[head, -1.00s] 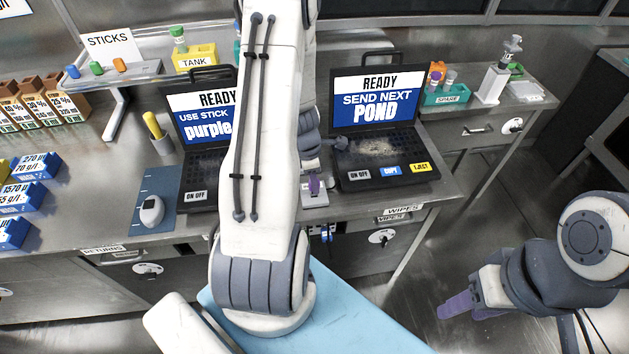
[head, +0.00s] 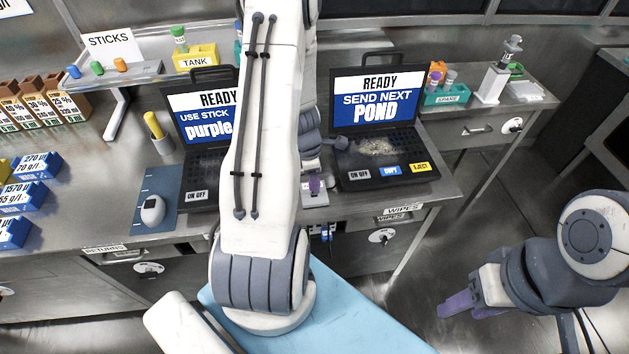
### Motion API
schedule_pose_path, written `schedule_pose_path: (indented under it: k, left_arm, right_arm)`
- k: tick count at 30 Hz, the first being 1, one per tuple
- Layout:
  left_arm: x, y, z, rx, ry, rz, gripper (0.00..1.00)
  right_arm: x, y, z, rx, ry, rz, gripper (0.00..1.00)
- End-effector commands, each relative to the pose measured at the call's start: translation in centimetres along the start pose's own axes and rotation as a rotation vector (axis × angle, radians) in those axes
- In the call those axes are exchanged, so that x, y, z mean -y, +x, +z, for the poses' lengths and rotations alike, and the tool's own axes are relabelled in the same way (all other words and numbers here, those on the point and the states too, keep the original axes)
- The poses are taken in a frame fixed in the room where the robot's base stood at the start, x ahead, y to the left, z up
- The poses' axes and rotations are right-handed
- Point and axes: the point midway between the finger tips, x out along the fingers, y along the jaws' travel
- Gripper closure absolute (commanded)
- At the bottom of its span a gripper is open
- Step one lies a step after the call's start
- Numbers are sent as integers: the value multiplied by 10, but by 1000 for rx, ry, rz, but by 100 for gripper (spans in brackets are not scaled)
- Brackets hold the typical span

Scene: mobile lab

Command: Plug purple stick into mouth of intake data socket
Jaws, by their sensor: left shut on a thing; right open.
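My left arm reaches over the bench, and its gripper (head: 315,184) is between the two laptops, low over a small pale device (head: 315,199). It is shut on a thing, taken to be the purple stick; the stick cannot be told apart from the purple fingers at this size. The pale device may be the data socket; its mouth is hidden by the gripper, and I cannot tell whether the stick touches or enters it. My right gripper (head: 458,306) hangs at lower right, open, away from the bench. The left laptop (head: 205,125) reads "USE STICK purple".
The right laptop (head: 375,110) reads "SEND NEXT POND". The sticks rack (head: 120,76) holds blue, green and orange sticks.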

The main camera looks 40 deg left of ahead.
Motion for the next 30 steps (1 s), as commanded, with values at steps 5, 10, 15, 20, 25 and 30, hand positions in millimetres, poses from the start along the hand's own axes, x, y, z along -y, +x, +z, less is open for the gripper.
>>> schedule_pose_path:
  k: [5,10,15,20,25,30]
  left_arm:
    - [0,0,0,0,0,0,100]
    - [0,-1,0,0,-2,0,100]
    - [0,0,0,0,-2,0,100]
    - [0,1,0,0,-1,0,100]
    - [0,5,-1,0,-2,0,100]
    - [0,9,-1,0,-1,0,100]
  right_arm:
    - [0,0,0,0,0,0,50]
    - [0,-3,0,0,0,0,50]
    - [0,-2,0,0,0,0,50]
    - [0,-1,0,0,0,0,50]
    - [0,2,0,0,0,0,50]
    - [0,6,0,0,0,0,50]
